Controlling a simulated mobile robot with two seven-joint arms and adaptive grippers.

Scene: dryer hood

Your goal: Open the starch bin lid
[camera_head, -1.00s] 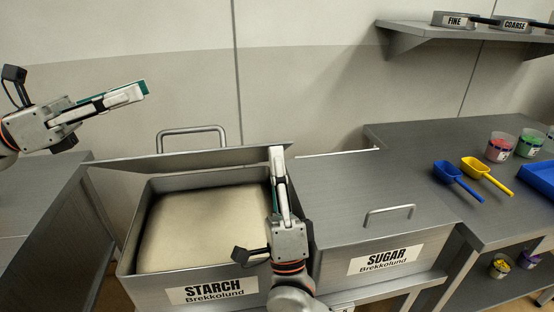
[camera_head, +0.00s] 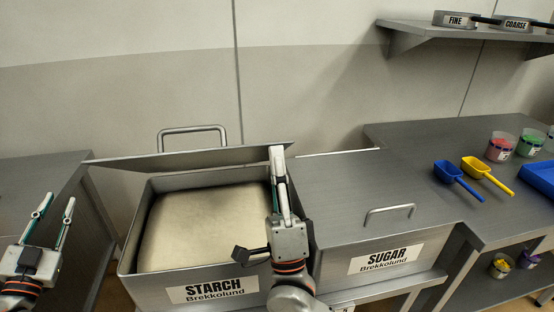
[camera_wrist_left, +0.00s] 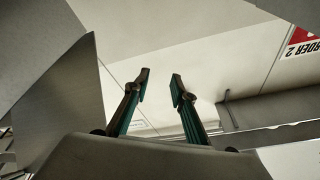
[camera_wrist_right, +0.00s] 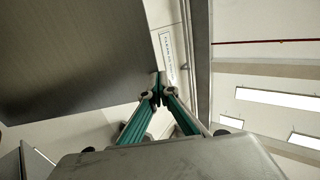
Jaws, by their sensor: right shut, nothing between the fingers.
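The starch bin (camera_head: 218,290) stands open in the head view, with pale starch (camera_head: 205,228) filling it. Its lid (camera_head: 190,158) is swung up at the back of the bin, with its handle (camera_head: 192,130) showing above the lid's edge. My right gripper (camera_head: 277,152) is shut and empty, at the lid's right end; I cannot tell whether it touches the lid. In the right wrist view its fingertips (camera_wrist_right: 157,88) meet beside a grey metal panel. My left gripper (camera_head: 58,205) is open and empty, left of the bin and apart from it.
The sugar bin (camera_head: 385,261) with its closed lid (camera_head: 365,190) is right of the starch bin. The right table holds a blue scoop (camera_head: 457,179), a yellow scoop (camera_head: 486,174) and tubs (camera_head: 500,147). A shelf (camera_head: 440,34) is above. A grey table (camera_head: 25,180) is at left.

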